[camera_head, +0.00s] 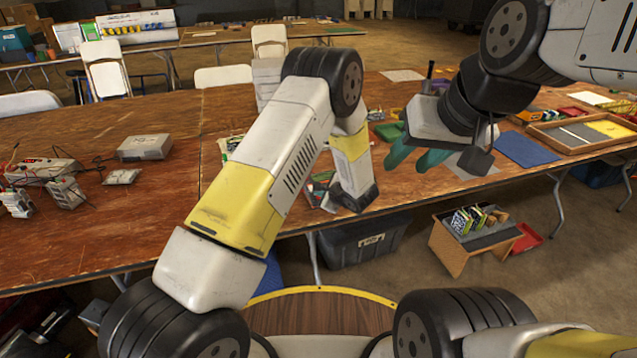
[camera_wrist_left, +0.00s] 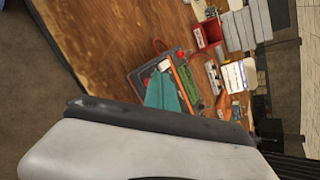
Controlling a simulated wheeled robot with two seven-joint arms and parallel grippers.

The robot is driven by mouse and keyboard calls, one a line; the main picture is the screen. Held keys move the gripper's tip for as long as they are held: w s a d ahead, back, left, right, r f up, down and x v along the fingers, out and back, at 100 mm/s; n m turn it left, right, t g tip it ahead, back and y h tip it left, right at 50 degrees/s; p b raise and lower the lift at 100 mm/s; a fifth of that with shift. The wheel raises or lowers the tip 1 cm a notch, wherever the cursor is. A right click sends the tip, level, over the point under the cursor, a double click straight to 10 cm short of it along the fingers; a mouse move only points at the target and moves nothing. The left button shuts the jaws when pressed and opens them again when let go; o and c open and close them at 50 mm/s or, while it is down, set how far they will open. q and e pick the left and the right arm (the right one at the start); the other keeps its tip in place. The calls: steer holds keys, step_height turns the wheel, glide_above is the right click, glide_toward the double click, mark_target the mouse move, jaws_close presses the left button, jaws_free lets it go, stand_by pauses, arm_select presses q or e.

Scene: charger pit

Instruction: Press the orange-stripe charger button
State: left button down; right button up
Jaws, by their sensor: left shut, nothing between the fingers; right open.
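In the left wrist view, a dark device with an orange-red edge (camera_wrist_left: 143,73) lies on the wooden table; it looks like the orange-stripe charger. Its button cannot be made out. My left gripper (camera_wrist_left: 166,93) has teal fingers, shut and empty, that overlap the device in this view; I cannot tell whether they touch it. In the head view my left arm hides the left fingers and most of that area. My right gripper (camera_head: 413,157) is open and empty, held at the right near the table's front edge.
A grey box (camera_head: 145,147) and a wired device (camera_head: 42,172) lie on the left of the table (camera_head: 120,235). A wooden tray (camera_head: 575,133) and blue mat (camera_head: 525,149) lie at the right. A red bin (camera_wrist_left: 207,34) stands beyond the device. The table's left middle is clear.

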arm_select(q)
steer(key=shift+f, duration=0.35)
stand_by(0.5)
steer(key=shift+r, duration=0.1)
steer(key=shift+s+r, duration=0.1)
steer(key=shift+r, duration=0.6)
steer(key=shift+s+d+r, duration=0.1)
steer(key=shift+s+r, duration=0.1)
steer(key=shift+r, duration=1.05)
steer(key=shift+s+d+r, duration=0.1)
steer(key=shift+s+r, duration=0.1)
steer(key=shift+r, duration=1)
